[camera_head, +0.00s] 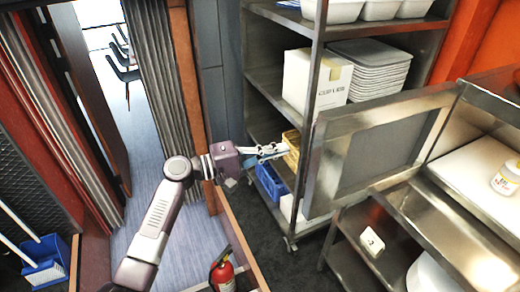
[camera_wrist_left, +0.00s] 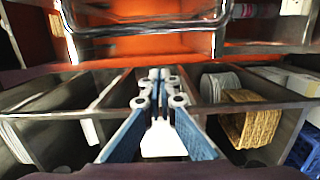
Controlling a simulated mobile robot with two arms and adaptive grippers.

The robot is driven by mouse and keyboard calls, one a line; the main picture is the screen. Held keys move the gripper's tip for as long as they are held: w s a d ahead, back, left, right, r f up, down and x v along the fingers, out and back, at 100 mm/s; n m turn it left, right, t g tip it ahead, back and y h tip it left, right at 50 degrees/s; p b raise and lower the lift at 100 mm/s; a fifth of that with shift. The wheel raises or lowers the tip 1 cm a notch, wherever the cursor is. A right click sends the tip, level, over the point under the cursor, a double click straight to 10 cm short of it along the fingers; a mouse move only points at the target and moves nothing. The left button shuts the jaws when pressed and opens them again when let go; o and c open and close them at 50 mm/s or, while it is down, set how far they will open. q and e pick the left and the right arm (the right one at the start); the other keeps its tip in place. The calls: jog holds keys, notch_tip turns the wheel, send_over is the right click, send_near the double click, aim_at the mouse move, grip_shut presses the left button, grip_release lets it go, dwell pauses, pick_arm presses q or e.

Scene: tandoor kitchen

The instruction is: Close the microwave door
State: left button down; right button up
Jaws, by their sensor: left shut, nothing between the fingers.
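The microwave door (camera_head: 372,152) is a steel-framed panel with a grey window. It stands swung open, reaching left from the steel microwave body (camera_head: 462,100), whose right part runs out of view. My left gripper (camera_head: 282,148) is to the left of the door's free edge. Its blue fingers are shut and empty. A gap to the door seems to show, but its depth is hard to tell. In the left wrist view the shut fingers (camera_wrist_left: 157,85) point away over shelving, and I cannot clearly make out the door there. My right gripper is not in view.
A tall steel rack (camera_head: 310,70) with a white box (camera_head: 312,82) and stacked trays (camera_head: 370,65) stands behind the door. A steel counter (camera_head: 440,225) lies below it. A fire extinguisher (camera_head: 222,273) stands low in front. Dark floor shows between.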

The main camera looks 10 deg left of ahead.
pick_arm(q)
jog(key=d+p, duration=0.1)
jog(key=s+d, duration=0.1)
jog(key=d, duration=0.1)
jog(key=d+p, duration=0.1)
jog(key=shift+s+d+f+p, duration=0.1)
jog(key=shift+s+d+p, duration=0.2)
jog(key=shift+s, duration=0.05)
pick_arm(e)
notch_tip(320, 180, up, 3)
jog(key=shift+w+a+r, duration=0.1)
pick_arm(q)
jog(key=shift+s, duration=0.1)
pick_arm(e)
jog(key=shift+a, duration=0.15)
